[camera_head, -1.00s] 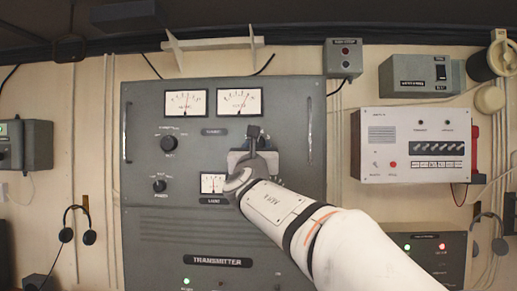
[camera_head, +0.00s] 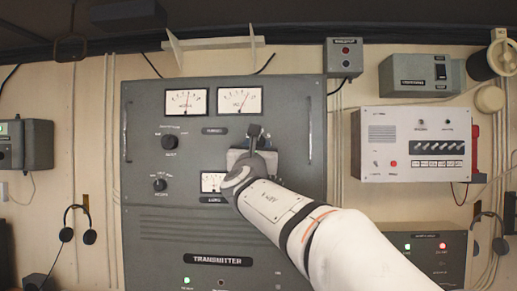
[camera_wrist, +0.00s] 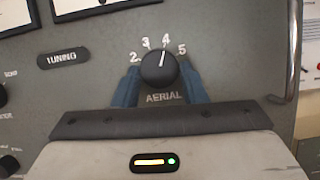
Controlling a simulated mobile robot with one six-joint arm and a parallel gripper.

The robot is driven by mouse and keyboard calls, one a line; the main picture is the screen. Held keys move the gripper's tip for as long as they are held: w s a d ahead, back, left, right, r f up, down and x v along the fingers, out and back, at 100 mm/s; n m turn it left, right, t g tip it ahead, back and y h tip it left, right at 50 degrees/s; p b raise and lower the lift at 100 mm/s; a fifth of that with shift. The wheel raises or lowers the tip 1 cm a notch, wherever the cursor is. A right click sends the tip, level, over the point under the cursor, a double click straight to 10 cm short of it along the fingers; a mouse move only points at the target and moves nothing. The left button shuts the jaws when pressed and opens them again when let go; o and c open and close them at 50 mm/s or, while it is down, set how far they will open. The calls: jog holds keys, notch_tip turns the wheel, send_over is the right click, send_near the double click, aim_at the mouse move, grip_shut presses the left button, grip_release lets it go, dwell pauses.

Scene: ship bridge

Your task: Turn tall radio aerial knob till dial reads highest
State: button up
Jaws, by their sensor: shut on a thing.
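The tall grey transmitter (camera_head: 225,235) stands in front of me, with a round black aerial knob (camera_wrist: 159,66) in the wrist view. Numbers 2, 3, 4 and 5 arc above the knob, and its white pointer line is close to 4. My gripper (camera_wrist: 160,84) is shut on the knob, with a blue finger on each side. In the head view my gripper (camera_head: 254,140) hides the knob. Of the two upper dials, the left dial (camera_head: 187,102) has its needle near the middle and the right dial (camera_head: 239,101) has it right of middle.
A smaller dial (camera_head: 212,182) sits below, partly beside my wrist. Vertical handles flank the panel, the right one (camera_head: 309,135) close to my gripper. A white radio unit (camera_head: 415,145) hangs to the right. Two other knobs are on the panel's left.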

jog(key=shift+m, duration=0.3)
jog(key=shift+a+r+m+g+h+b, duration=0.1)
jog(key=shift+m+g+h+b, duration=0.25)
jog(key=shift+m+h, duration=0.9)
jog(key=shift+a+r+m+g+h+b, duration=0.1)
jog(key=shift+m+g+h+b, duration=0.25)
jog(key=shift+m, duration=1.6)
jog(key=shift+a+r+m+g+h+b, duration=0.1)
jog(key=shift+m+g+h+b, duration=0.15)
jog(key=shift+m+h, duration=1)
jog(key=shift+m+y, duration=0.35)
jog(key=shift+m, duration=0.1)
jog(key=o, duration=1)
jog(key=shift+f, duration=0.15)
jog(key=shift+c, duration=0.2)
